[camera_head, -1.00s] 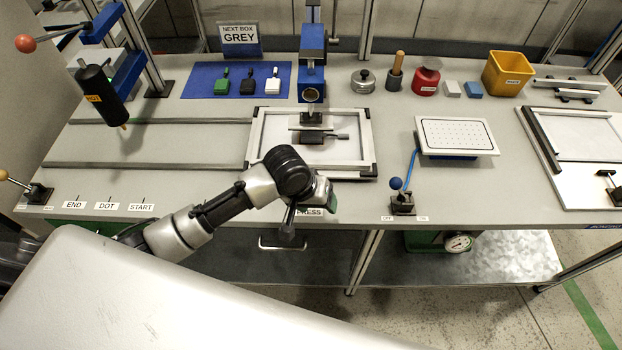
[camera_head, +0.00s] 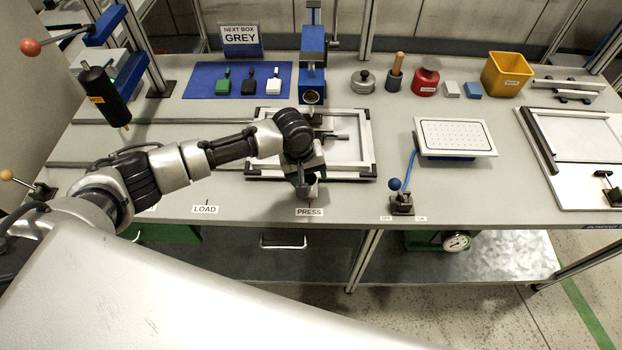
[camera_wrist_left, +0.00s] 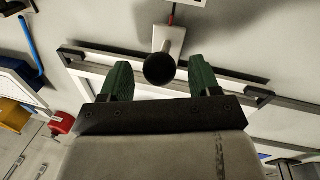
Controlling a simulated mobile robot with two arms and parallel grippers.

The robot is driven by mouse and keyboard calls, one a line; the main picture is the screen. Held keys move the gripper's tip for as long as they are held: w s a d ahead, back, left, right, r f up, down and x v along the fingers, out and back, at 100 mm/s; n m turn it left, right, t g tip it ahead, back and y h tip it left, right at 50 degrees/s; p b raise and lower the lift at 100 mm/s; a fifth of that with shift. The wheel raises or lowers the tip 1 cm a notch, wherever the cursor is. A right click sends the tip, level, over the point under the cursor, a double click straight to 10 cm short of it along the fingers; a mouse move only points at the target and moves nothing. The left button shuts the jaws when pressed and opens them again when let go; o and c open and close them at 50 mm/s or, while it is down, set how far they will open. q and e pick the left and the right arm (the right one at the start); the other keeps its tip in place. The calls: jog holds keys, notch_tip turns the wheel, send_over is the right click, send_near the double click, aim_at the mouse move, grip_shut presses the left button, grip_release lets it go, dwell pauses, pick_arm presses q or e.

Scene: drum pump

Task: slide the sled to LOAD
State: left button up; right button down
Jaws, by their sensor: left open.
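The sled (camera_head: 369,150) is a pale rectangular frame with black corners. It sits under the blue press (camera_head: 313,62), above the PRESS label (camera_head: 309,212). The LOAD label (camera_head: 205,209) is on the bench's front edge to the left. My left gripper (camera_head: 303,188) is at the sled's front side, pointing down. In the left wrist view its green fingers (camera_wrist_left: 160,84) are open, one on each side of a round black knob (camera_wrist_left: 159,68) on a pale bracket. The fingers look apart from the knob. My arm hides part of the sled. My right gripper is out of view.
Rails (camera_head: 165,121) run left from the sled, partly behind my arm. A black cylinder (camera_head: 105,98) on a stand overhangs them at the left. A blue-knobbed lever (camera_head: 396,185) and a white perforated tray (camera_head: 457,135) stand to the right.

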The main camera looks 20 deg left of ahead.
pick_arm(q)
jog(key=shift+w+d+f, duration=0.1)
jog(key=shift+d+f, duration=0.05)
jog(key=shift+f, duration=0.75)
jog(key=shift+w+d+f, duration=0.1)
jog(key=shift+d+f, duration=0.05)
jog(key=shift+f, duration=0.7)
grip_shut()
